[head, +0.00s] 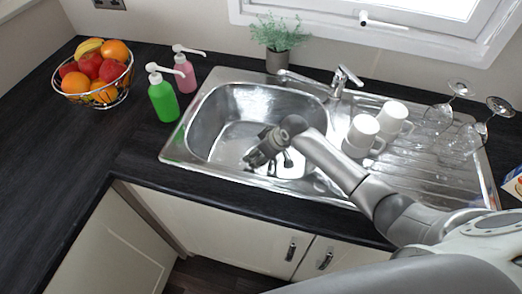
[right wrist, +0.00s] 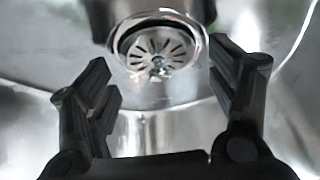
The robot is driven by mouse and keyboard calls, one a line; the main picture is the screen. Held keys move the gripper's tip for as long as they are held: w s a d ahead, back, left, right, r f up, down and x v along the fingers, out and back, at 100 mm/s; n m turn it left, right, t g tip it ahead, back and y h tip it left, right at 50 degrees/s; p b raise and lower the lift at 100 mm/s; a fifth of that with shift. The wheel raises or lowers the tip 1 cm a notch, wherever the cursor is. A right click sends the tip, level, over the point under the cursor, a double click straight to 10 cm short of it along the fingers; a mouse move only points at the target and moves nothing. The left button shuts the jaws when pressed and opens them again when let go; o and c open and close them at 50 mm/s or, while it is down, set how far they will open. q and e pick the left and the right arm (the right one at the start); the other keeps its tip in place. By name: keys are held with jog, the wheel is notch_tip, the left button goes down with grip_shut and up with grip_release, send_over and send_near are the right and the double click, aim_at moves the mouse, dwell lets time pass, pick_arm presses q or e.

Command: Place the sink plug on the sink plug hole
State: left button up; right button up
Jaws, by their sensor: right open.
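The steel sink (head: 222,112) is set in the dark worktop. My right gripper (head: 268,160) is inside the basin, pointing down, open with nothing between its fingers. In the right wrist view, the round plug hole (right wrist: 122,38) lies just beyond and between the two open fingertips (right wrist: 160,75). A slotted metal disc with a small central knob (right wrist: 158,48) sits within its rim; I cannot tell whether this is the sink plug or the drain's own strainer. No separate plug shows elsewhere. In the head view my right arm and gripper cover much of the hole. My left gripper is not in view.
The tap (head: 340,80) stands behind the basin. White mugs (head: 361,134) and upturned glasses (head: 460,140) are on the drainer at right. Green (head: 163,98) and pink (head: 184,72) soap bottles and a fruit bowl (head: 96,80) stand left. The left worktop is mostly clear.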

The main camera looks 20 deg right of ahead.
jog(key=shift+r, duration=0.25)
jog(key=v, duration=1.1)
jog(key=shift+s+d+r, duration=0.2)
jog(key=shift+r, duration=0.1)
